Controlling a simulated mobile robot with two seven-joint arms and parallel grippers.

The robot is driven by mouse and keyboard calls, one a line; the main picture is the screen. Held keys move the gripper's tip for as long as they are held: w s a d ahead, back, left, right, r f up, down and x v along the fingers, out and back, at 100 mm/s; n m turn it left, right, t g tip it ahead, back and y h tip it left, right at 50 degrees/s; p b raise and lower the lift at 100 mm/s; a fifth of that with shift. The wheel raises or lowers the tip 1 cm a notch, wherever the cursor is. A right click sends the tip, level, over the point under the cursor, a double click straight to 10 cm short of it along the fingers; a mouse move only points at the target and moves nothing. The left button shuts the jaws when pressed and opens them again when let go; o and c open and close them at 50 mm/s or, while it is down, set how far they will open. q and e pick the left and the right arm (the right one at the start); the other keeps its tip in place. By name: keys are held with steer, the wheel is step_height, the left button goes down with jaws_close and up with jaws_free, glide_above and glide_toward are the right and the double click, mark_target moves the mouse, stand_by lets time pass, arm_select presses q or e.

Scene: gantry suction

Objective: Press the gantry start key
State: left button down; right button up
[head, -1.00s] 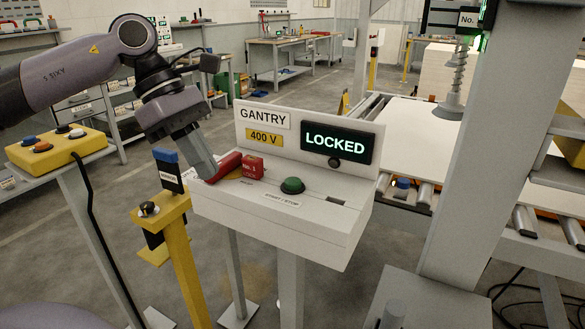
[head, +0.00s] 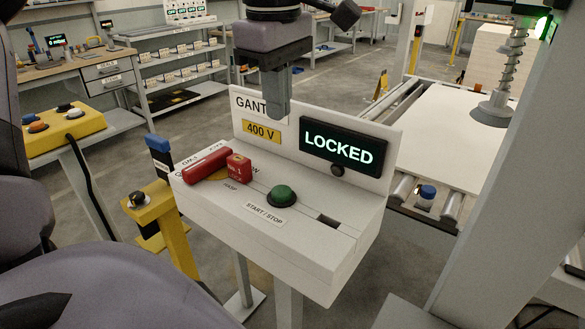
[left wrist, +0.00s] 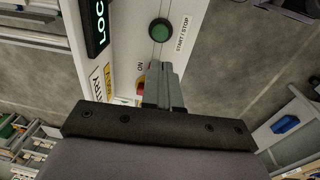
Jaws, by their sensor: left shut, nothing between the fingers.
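The gantry panel (head: 300,235) is a white box with a raised back plate. A green round button (head: 282,196) marked START/STOP sits on its top; it also shows in the left wrist view (left wrist: 160,30). A red handle (head: 206,165) lies at the panel's left, against a red block (head: 239,168) marked No. 1. The display (head: 342,147) reads LOCKED in green. My left gripper (head: 278,114) is shut and empty, pointing down in front of the back plate, above the panel top and apart from the button. My right gripper is not in view.
A yellow post (head: 172,222) with a black knob stands left of the panel, and a yellow button box (head: 62,128) farther left. A grey gantry column (head: 500,190) stands at the right. A roller conveyor with a white sheet (head: 455,135) lies behind it.

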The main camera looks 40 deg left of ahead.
mark_target(281, 191)
arm_select(q)
steer(key=shift+s, duration=0.2)
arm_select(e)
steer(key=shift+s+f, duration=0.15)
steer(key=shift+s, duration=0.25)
arm_select(q)
steer(key=f, duration=0.9)
steer(key=w+f, duration=0.1)
steer(key=f, duration=0.4)
steer(key=shift+a, duration=0.35)
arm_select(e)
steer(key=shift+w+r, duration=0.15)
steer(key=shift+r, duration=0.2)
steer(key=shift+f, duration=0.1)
